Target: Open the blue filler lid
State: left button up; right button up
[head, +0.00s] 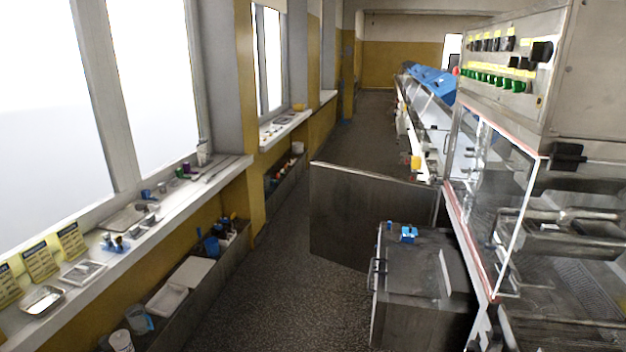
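A large blue cover (432,80) sits on top of the long white machine line at the back right, far from me. Its slanted panel appears to be down, but it is too small to tell for certain. A small blue fitting (408,233) sits on top of a dark metal cabinet (410,270) nearer to me. I cannot tell for certain which of these is the filler lid; the large cover looks more like a lid. Neither of my grippers is in view.
A control panel (505,62) and glass-fronted machine (492,165) stand at the right. A metal panel (365,215) stands across part of the aisle. A windowsill (150,225) with several items runs along the left. The dark floor (280,290) is clear between.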

aim_at(410, 230)
jog(key=i+l+u, duration=0.1)
jog(key=i+u, duration=0.3)
jog(key=i, duration=1.2)
jog(key=i+z, duration=0.5)
jog(key=i, duration=0.2)
jog(key=i+j+z, duration=0.2)
jog(key=i+z, duration=0.25)
jog(key=i, duration=0.2)
jog(key=i+z, duration=0.6)
jog(key=z, duration=0.2)
